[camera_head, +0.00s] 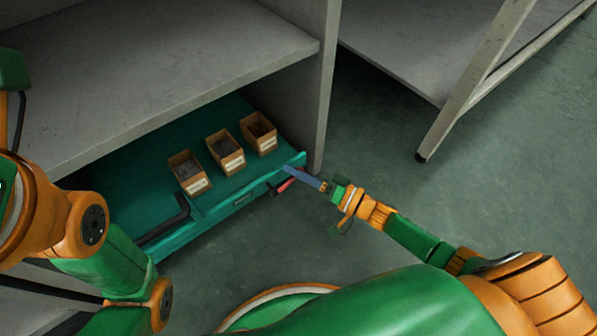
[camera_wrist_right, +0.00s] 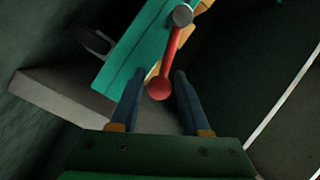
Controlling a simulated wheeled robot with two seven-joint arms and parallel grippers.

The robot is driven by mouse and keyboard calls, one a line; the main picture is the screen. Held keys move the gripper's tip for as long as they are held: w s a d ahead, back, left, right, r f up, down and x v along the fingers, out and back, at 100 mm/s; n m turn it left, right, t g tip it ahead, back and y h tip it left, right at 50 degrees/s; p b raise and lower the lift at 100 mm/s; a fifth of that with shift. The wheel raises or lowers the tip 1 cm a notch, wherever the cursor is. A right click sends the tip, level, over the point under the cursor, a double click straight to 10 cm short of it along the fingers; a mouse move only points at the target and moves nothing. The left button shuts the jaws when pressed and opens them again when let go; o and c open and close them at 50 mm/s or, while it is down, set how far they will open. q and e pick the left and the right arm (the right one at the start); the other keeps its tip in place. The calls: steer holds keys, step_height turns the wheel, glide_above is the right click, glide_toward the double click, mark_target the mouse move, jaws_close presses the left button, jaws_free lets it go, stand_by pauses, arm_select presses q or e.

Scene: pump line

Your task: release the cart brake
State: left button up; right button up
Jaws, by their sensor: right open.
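The teal cart (camera_head: 226,200) stands partly under the grey shelf. Its brake lever is red (camera_head: 285,186) and sits at the cart's front right corner. In the wrist view the red lever (camera_wrist_right: 172,55) runs from a grey pivot (camera_wrist_right: 182,16) down to a red ball knob (camera_wrist_right: 159,88). My right gripper (camera_head: 291,172) is open at that corner. In the wrist view its two blue fingers (camera_wrist_right: 157,76) stand on either side of the knob, with a gap visible on each side. Part of my left arm shows at the left; its gripper is out of view.
Three small cardboard bins (camera_head: 226,154) with dark contents stand on the cart top. A black handle (camera_head: 166,222) is at the cart's front left. A grey shelf (camera_head: 150,70) overhangs the cart, with an upright (camera_head: 323,90) close beside the right gripper. Open floor (camera_head: 400,190) lies to the right.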

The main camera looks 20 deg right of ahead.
jaws_close()
stand_by(1.3)
